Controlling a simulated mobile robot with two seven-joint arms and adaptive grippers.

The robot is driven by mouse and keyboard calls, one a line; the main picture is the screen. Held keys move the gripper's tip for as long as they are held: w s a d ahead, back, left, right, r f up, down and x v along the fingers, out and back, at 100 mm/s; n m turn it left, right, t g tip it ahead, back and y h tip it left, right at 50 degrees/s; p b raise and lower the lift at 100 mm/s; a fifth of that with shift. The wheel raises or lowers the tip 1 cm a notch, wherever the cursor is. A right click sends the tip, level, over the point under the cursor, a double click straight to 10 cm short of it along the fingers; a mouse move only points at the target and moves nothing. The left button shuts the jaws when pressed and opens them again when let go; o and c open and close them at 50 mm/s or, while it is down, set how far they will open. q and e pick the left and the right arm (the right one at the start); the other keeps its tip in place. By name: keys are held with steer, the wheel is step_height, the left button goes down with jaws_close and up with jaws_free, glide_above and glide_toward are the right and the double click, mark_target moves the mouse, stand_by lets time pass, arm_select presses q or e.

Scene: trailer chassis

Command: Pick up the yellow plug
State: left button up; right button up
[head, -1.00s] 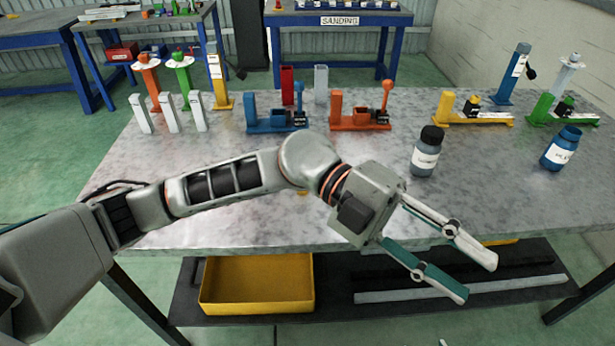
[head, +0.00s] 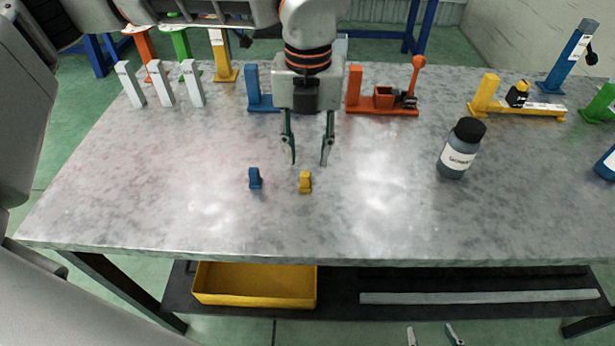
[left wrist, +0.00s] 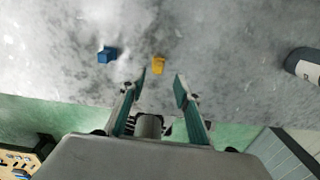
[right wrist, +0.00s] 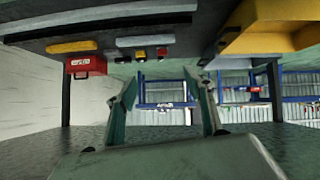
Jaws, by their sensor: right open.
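The yellow plug (head: 305,183) stands on the grey metal table (head: 200,215) near its front middle. It also shows in the left wrist view (left wrist: 158,65), just beyond and between my fingertips. My left gripper (head: 308,158) is open and empty behind the plug, apart from it, with its fingers pointing toward the front of the table. It also shows in the left wrist view (left wrist: 160,82). My right gripper (head: 432,338) is open and empty, low in front of the table. In the right wrist view (right wrist: 163,92) its fingers are spread with nothing between them.
A blue plug (head: 255,178) stands left of the yellow one. A dark bottle (head: 461,148) stands to the right. Fixtures, including an orange one (head: 383,105) and a yellow one (head: 520,105), line the back. A yellow bin (head: 255,287) sits on the lower shelf.

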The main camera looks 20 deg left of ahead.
mark_target(305, 174)
arm_select(q)
steer(key=f, duration=0.6)
steer(key=shift+s+a+f, duration=0.15)
steer(key=shift+a+f, duration=0.1)
steer(key=shift+f, duration=0.15)
steer(key=c, duration=0.9)
